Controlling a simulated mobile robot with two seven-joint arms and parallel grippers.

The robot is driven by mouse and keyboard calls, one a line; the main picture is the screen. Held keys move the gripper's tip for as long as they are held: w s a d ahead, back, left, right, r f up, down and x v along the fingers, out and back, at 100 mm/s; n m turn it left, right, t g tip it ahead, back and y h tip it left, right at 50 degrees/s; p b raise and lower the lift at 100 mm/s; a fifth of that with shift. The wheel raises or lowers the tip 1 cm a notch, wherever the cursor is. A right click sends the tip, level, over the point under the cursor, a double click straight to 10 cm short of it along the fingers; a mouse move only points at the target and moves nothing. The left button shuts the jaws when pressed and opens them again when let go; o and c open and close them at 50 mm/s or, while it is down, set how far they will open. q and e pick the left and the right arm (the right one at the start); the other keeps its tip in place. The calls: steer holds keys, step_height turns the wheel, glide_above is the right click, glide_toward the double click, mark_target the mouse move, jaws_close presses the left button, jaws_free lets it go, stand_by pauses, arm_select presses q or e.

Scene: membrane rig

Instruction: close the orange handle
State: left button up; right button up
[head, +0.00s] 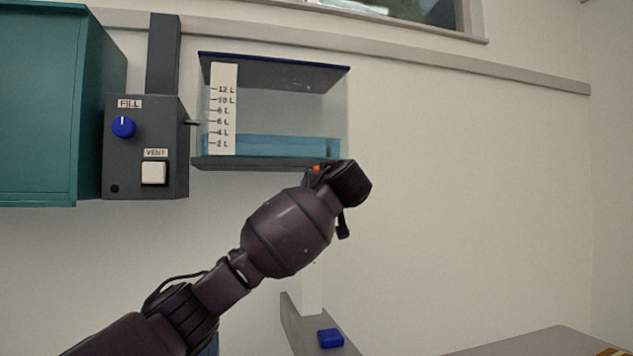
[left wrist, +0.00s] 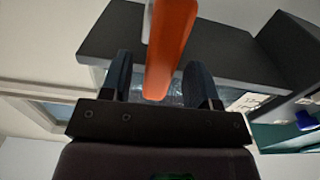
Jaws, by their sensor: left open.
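The orange handle (left wrist: 166,48) shows large in the left wrist view, running from the top edge down between the two fingers of my left gripper (left wrist: 164,82). The fingers stand apart on either side of it, and I cannot tell whether either one touches it. In the head view only a small orange bit of the handle (head: 316,168) shows, just under the tank; my left arm hides the rest. The clear tank (head: 280,107) has a litre scale and blue liquid at about the 2 to 4 L marks. My right gripper is not in view.
A dark control box (head: 170,185) with a blue FILL knob (head: 123,127) and a white VENT button (head: 153,173) is left of the tank. A teal cabinet (head: 40,105) is further left. A blue block (head: 330,338) sits below on a grey ledge. The wall at right is clear.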

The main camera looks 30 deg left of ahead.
arm_select(q)
steer(key=shift+x, duration=1)
steer(key=shift+w+a+p, duration=0.3)
steer(key=shift+w+a, duration=0.05)
steer(key=shift+a, duration=0.05)
steer(key=c, duration=0.9)
